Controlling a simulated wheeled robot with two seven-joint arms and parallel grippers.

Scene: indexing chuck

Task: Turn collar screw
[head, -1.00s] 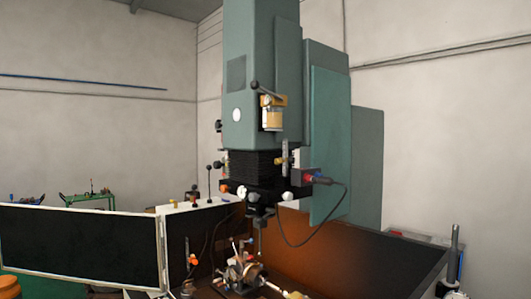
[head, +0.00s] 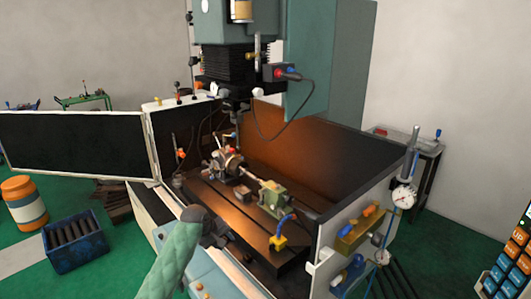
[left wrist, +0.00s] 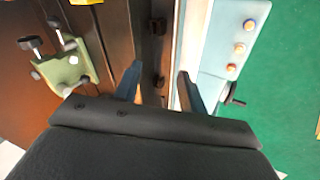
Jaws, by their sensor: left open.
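The indexing chuck (head: 230,160), a metal body with small red and orange parts, sits at the back left of the machine table. A pale bar runs from it to a green tailstock (head: 272,200). The collar screw is too small to tell apart. My left gripper (head: 215,238) is over the front edge of the machine, in front of the chuck and well apart from it. The left wrist view shows its two fingers (left wrist: 160,88) apart with nothing between them. A green part with black knobs (left wrist: 66,66) lies to their left. My right gripper is not in view.
The machine head (head: 240,62) hangs above the chuck with a loose cable. A yellow and blue part (head: 280,236) stands near the table's front. A dial gauge (head: 403,197) is at the right wall. An open black panel (head: 75,143) stands left. Bare table (head: 225,205) shows in front of the chuck.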

